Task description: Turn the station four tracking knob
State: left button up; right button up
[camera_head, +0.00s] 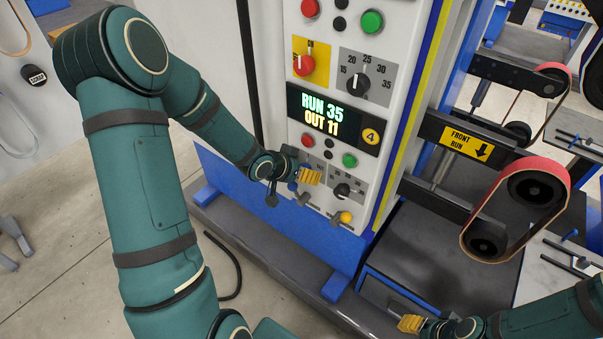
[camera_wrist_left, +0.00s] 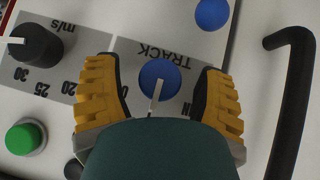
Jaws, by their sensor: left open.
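In the left wrist view the blue tracking knob (camera_wrist_left: 158,78) sits on a grey plate marked TRACK, upside down in this view. Its white pointer line aims toward the bottom of the picture, slightly left. My left gripper (camera_wrist_left: 160,98) is open, with one ribbed yellow finger on each side of the knob and visible gaps between. In the head view my left gripper (camera_head: 299,176) is at the lower panel, below the display (camera_head: 331,112) reading RUN 35, OUT 11 with a yellow 4 badge.
A black speed knob (camera_wrist_left: 34,46) and green button (camera_wrist_left: 25,137) sit left of the TRACK plate in the wrist view. A blue round part (camera_wrist_left: 212,13) and a black bar handle (camera_wrist_left: 292,90) are right. A red sanding belt (camera_head: 516,205) stands right of the panel.

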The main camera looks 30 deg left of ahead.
pick_arm(q)
jog(key=c, duration=1.2)
pick_arm(e)
jog(key=shift+r, duration=0.15)
pick_arm(q)
jog(key=shift+r+p, duration=0.15)
jog(key=shift+p, duration=0.3)
jog(key=n+h+p, duration=0.2)
jog(key=h+p, duration=0.1)
jog(key=p, duration=1.2)
jog(key=shift+r+h, duration=0.1)
jog(key=shift+h, duration=0.2)
jog(key=shift+f+h+p, duration=0.2)
jog(key=shift+h+p, duration=0.1)
jog(key=shift+p, duration=0.25)
pick_arm(e)
notch_tip(320, 180, up, 18)
jog(key=w, duration=0.1)
jog(key=shift+w+d+f+t, duration=0.2)
jog(key=shift+w+d+t, duration=0.1)
jog(key=shift+d, duration=0.05)
pick_arm(q)
jog(key=o, duration=1.2)
pick_arm(e)
jog(key=shift+w, duration=0.1)
